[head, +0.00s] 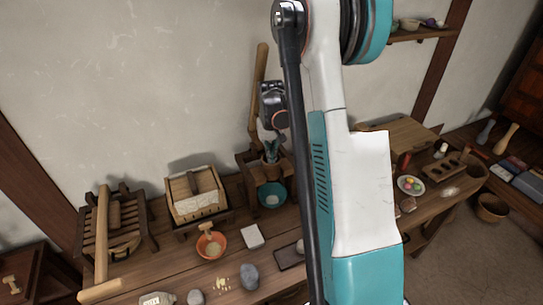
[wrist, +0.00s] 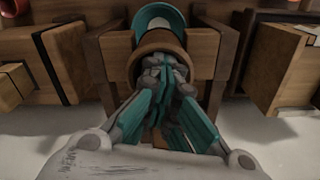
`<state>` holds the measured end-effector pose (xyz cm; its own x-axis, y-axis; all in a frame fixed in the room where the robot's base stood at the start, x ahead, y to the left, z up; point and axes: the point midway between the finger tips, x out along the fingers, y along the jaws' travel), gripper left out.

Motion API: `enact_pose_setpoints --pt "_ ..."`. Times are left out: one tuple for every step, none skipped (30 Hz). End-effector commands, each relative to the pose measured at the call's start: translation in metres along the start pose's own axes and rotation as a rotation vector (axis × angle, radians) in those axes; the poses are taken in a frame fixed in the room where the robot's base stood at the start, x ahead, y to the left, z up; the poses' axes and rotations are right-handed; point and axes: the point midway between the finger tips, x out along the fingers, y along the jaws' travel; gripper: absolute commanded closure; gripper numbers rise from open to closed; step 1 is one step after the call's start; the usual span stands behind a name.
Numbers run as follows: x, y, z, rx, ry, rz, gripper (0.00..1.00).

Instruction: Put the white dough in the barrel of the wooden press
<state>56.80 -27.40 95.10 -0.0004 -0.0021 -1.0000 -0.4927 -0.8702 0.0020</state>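The wooden press (head: 249,172) stands at the back of the bench against the wall, with its long lever raised. Its round brown barrel (head: 270,171) also shows in the wrist view (wrist: 139,58). A teal bowl (head: 272,195) sits in front of and below the barrel, with something pale inside. My gripper (head: 270,158) points down at the barrel; in the wrist view its fingers (wrist: 166,72) come close together at the barrel's mouth. The fingertips and anything between them are hidden. I cannot make out the white dough for certain.
An orange bowl (head: 211,244), a white square block (head: 252,237) and a grey stone (head: 249,276) lie in front of the press. A wooden box (head: 195,195) stands to its left. My arm hides the middle of the bench; a plate of coloured balls (head: 411,185) is to the right.

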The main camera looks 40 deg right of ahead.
Motion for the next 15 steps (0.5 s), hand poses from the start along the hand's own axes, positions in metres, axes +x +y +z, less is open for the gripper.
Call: enact_pose_setpoints --pt "0.0017 -0.0009 -0.0011 -0.001 0.003 -0.001 0.83" --pt "0.0017 -0.0009 -0.0012 -0.001 0.003 -0.001 0.79" --pt "0.0017 -0.0009 -0.0012 -0.001 0.003 -0.001 0.78" --pt "0.0017 -0.0009 -0.0012 -0.001 0.003 -0.001 0.78" --pt "0.0017 -0.0009 -0.0012 -0.001 0.003 -0.001 0.78" --pt "0.0018 -0.0009 -0.0012 -0.001 0.003 -0.001 0.78" --pt "0.0018 -0.0009 -0.0013 -0.001 0.003 -0.001 0.78" --pt "0.0018 -0.0008 -0.0013 -0.001 0.003 -0.001 0.78" --pt "0.0019 -0.0009 -0.0013 -0.001 0.003 -0.001 0.78" --pt "0.0019 -0.0009 -0.0013 -0.001 0.003 -0.001 0.78" --pt "0.0019 -0.0009 -0.0013 -0.001 0.003 -0.001 0.78" --pt "0.0019 -0.0009 -0.0013 -0.001 0.004 -0.002 0.78" --pt "0.0019 -0.0010 -0.0013 -0.001 0.004 -0.002 0.78" --pt "0.0019 -0.0010 -0.0014 -0.001 0.004 -0.002 0.78" --pt "0.0019 -0.0010 -0.0014 -0.001 0.004 -0.002 0.78"
